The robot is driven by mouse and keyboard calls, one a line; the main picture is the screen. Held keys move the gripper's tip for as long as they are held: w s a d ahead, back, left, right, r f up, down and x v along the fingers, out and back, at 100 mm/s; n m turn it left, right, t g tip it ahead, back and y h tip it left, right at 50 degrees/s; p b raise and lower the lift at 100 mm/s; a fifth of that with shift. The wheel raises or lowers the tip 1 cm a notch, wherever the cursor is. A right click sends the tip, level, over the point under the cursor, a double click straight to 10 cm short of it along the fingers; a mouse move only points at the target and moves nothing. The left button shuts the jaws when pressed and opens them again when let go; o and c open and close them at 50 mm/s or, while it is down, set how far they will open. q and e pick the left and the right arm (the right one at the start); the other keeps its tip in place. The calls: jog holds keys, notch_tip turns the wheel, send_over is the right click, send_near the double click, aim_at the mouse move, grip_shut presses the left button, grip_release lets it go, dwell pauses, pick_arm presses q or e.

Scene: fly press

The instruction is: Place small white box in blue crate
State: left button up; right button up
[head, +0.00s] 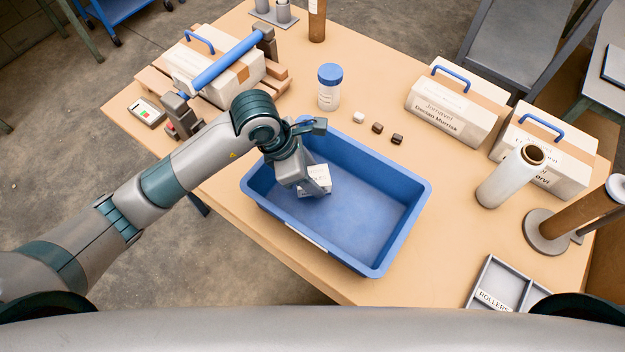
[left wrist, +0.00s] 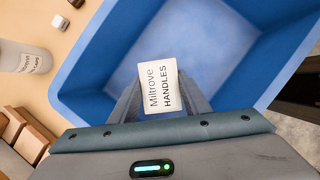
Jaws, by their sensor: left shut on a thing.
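The small white box (head: 316,181) is in my left gripper (head: 308,187), over the left part of the blue crate (head: 403,221). In the left wrist view the box (left wrist: 161,86) shows its label, "Miltrove HANDLES", between the fingers. The blue crate (left wrist: 95,75) lies below and around it in that view, with its floor bare. My left gripper is shut on the box. I cannot tell whether the box touches the crate floor. My right gripper is not in view.
A white jar with a blue lid (head: 329,88) and several small blocks (head: 377,128) stand behind the crate. Large handled boxes (head: 452,108) and a white roll (head: 511,177) are at right. A press-like frame with a blue bar (head: 222,62) is at back left.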

pick_arm(q)
notch_tip(320, 180, down, 3)
jog(key=shift+r+p, duration=0.15)
jog(key=shift+p, duration=0.35)
jog(key=shift+f, duration=0.2)
jog(key=shift+f, duration=0.1)
jog(key=o, duration=1.3)
